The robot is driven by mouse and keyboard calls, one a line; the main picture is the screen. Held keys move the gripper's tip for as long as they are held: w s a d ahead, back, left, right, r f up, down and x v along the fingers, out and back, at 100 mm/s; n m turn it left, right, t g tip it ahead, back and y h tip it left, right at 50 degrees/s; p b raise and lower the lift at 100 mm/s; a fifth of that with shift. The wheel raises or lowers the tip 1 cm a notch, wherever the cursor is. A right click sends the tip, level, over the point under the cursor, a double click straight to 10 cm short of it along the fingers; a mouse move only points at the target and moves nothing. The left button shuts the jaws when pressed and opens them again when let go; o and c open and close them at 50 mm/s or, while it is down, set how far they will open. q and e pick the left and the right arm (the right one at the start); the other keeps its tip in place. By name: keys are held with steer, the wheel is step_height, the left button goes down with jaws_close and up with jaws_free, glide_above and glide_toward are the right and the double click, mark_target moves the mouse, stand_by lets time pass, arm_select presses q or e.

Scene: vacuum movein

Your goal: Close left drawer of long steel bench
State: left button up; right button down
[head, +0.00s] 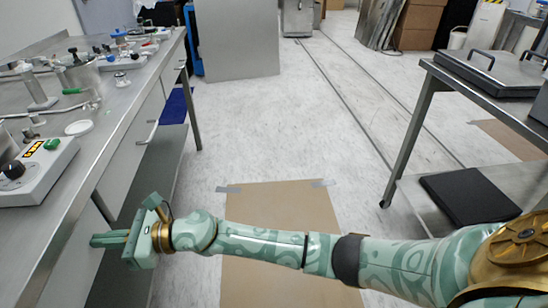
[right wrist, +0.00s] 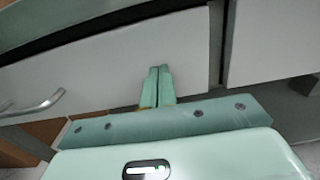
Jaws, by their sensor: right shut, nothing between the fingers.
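The long steel bench (head: 130,95) runs along the left side of the head view, with pale drawer fronts under its top. My right arm reaches across to the nearest drawer front (head: 72,262), and my right gripper (head: 97,240) is at that front, just below the bench edge. In the right wrist view the two fingers (right wrist: 157,85) are shut together, empty, and point at the pale drawer front (right wrist: 105,65). Its bar handle (right wrist: 35,105) is to the left of the fingers. A dark gap shows above this front. I cannot tell whether the fingertips touch it. My left gripper is out of view.
A control box (head: 38,170) and lab items stand on the bench top. Other drawer handles (head: 148,132) stick out farther along. A brown floor mat (head: 268,205) lies under my arm. A second steel table (head: 450,80) stands at the right. The aisle between is clear.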

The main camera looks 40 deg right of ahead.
steer(key=shift+w+a+r, duration=0.1)
steer(key=shift+r, duration=0.25)
